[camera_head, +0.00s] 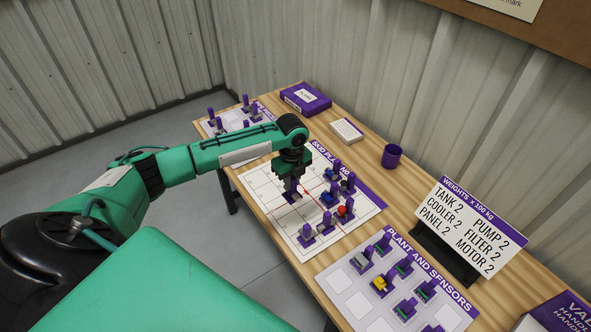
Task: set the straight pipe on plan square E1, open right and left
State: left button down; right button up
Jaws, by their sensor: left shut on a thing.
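My left gripper (292,184) points down over the white gridded skid plan (268,190) and is shut on a small piece with a grey part and purple below the jaws, taken to be the straight pipe (292,197). The jaws hide much of it. I cannot tell whether it touches the plan. Square labels are too small to read, so I cannot tell which square it is over. My right gripper is not in view.
Several purple-posted pieces stand on the plan's right side and near edge, including a blue one (327,198) and a red one (343,211). The plant and sensors sheet (341,281) holds more. A purple cup (391,156) and weights sign (470,227) stand behind.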

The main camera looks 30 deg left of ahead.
aim_at(292, 191)
pick_arm(q)
jog(key=shift+a+f+b, duration=0.1)
jog(key=shift+f+b, duration=1.7)
jog(key=shift+b, duration=0.35)
jog(key=shift+f, duration=0.85)
jog(key=shift+r, duration=0.15)
jog(key=shift+p, duration=0.3)
